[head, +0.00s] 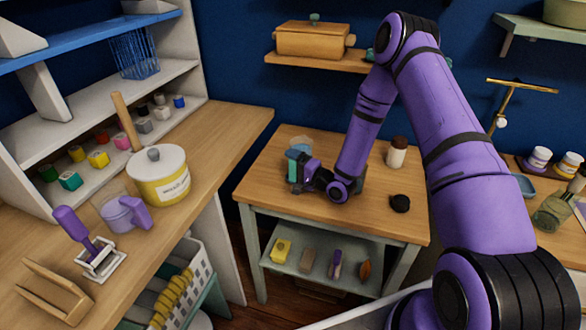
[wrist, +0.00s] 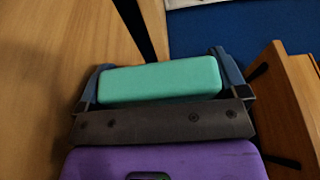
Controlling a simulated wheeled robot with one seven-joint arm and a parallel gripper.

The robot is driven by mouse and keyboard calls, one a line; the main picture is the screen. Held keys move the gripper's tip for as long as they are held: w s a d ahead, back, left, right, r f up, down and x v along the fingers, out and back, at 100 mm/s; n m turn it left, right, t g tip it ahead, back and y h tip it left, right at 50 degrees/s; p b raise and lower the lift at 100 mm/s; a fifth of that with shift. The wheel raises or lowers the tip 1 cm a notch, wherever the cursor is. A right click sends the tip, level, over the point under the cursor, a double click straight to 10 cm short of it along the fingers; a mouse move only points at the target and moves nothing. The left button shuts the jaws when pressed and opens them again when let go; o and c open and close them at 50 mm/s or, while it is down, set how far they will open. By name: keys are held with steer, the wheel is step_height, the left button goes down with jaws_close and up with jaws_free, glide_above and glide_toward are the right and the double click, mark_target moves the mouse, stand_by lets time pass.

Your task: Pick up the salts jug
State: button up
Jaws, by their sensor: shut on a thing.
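My gripper (head: 298,172) is low over the small wooden table and shut on a teal handle (wrist: 160,82). In the wrist view the handle lies crosswise between the two blue-grey fingers. The handle appears to belong to a clear jug with a bluish rim (head: 299,144), which I take as the salts jug. Most of its body is hidden behind my gripper, so I cannot tell whether it touches the tabletop. Another clear jug with a purple handle (head: 122,211) stands on the left counter.
On the small table (head: 262,187), a brown-capped bottle (head: 397,153) and a black round lid (head: 400,203) stand to the right. A yellow-white canister (head: 158,176) is on the left counter. A wall shelf (head: 318,62) with a wooden box (head: 310,40) hangs behind.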

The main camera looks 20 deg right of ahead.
step_height(320, 180, up, 2)
steer(key=shift+s+r, duration=0.15)
steer(key=shift+r, duration=0.05)
steer(key=s+d, duration=0.2)
steer(key=s, duration=0.5)
steer(key=s+d+r, duration=0.1)
steer(key=s+d, duration=0.1)
steer(key=s, duration=0.6)
steer(key=shift+d+r, duration=0.15)
steer(key=shift+d, duration=0.2)
steer(key=o, duration=1.1)
steer(key=c, duration=0.9)
